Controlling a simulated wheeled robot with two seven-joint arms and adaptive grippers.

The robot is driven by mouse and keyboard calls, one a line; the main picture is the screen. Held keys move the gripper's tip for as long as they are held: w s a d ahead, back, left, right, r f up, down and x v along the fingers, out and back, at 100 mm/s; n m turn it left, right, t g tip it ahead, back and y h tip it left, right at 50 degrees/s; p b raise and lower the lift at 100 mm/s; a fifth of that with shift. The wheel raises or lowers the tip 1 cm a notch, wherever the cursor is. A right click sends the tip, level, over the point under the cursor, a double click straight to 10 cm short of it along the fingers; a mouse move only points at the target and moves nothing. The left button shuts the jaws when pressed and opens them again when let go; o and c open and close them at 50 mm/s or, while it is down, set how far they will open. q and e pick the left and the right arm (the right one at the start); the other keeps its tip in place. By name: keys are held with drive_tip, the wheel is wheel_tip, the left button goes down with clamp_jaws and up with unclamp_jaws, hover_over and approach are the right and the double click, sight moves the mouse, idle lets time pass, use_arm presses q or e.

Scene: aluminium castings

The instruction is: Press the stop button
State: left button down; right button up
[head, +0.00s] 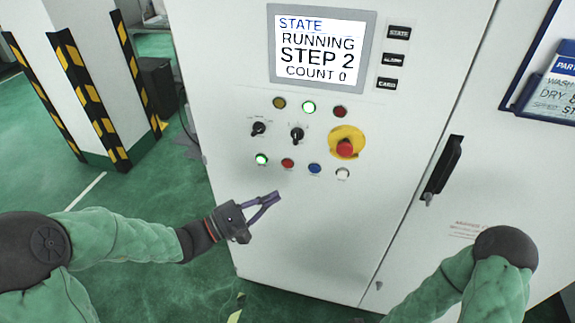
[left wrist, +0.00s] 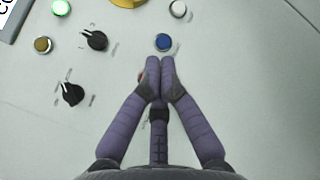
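A control panel on a white cabinet (head: 300,220) carries a row of small buttons: lit green (head: 261,159), red (head: 288,163), blue (head: 314,168) and white (head: 343,173). A red mushroom button (head: 346,148) on a yellow base sits above the row at right. My left gripper (head: 276,197) is below the row in the head view, fingertips together and holding nothing. In the left wrist view its fingertips (left wrist: 160,65) are just below the blue button (left wrist: 163,41); a sliver of red shows beside them, mostly hidden. My right gripper is out of view.
Above the buttons are two black rotary switches (head: 297,135), lamps including a lit green one (head: 308,107), and a screen (head: 320,48) reading RUNNING, STEP 2, COUNT 0. A black door handle (head: 443,168) sticks out at right. A striped pillar (head: 90,80) stands at left.

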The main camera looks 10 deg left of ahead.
sight(288, 164)
use_arm(q)
drive_tip(key=shift+w+d, duration=0.15)
drive_tip(key=shift+w, duration=4.25)
drive_tip(key=shift+w, duration=0.1)
drive_tip(key=shift+w+b, duration=0.3)
drive_tip(key=shift+w, duration=0.4)
drive_tip(key=shift+s, duration=0.8)
drive_tip(key=shift+s, duration=0.1)
